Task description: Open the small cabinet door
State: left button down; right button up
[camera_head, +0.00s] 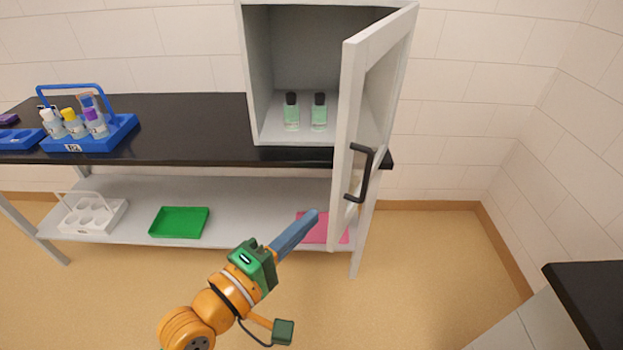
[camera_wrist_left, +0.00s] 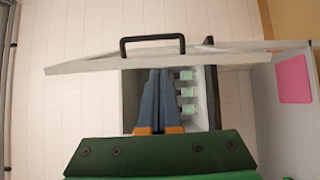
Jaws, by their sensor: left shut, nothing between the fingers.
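The small grey cabinet (camera_head: 262,78) stands on the black bench top, and its door (camera_head: 346,120) is swung wide open to the right. The door has a black handle (camera_head: 362,173) on its outer face; the handle also shows in the left wrist view (camera_wrist_left: 152,44). My left gripper (camera_head: 312,217) is shut and empty, in front of the cabinet, just left of the door's lower part and apart from the handle. In the left wrist view its blue fingers (camera_wrist_left: 158,75) lie together, with the door edge beyond their tips. My right gripper is not in view.
Bottles with black caps (camera_head: 291,112) stand inside the cabinet. A blue carrier (camera_head: 92,138) with several bottles is on the bench top (camera_head: 190,130). The lower shelf holds a white rack (camera_head: 92,215), a green tray (camera_head: 179,222) and a pink tray (camera_head: 310,232). A dark-topped counter (camera_head: 590,290) is at right.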

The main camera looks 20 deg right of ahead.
aim_at(344, 194)
pick_arm(q)
jog(key=x, duration=0.6)
jog(key=s+x, duration=0.1)
jog(key=x, duration=0.2)
jog(key=shift+w+d+r+p, duration=0.1)
jog(key=shift+w+d+p, duration=0.05)
jog(key=shift+d+p, duration=0.3)
jog(key=shift+d, duration=0.4)
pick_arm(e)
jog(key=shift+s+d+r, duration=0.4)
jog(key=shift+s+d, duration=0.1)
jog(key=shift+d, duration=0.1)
pick_arm(q)
jog(key=shift+w+a, duration=0.1)
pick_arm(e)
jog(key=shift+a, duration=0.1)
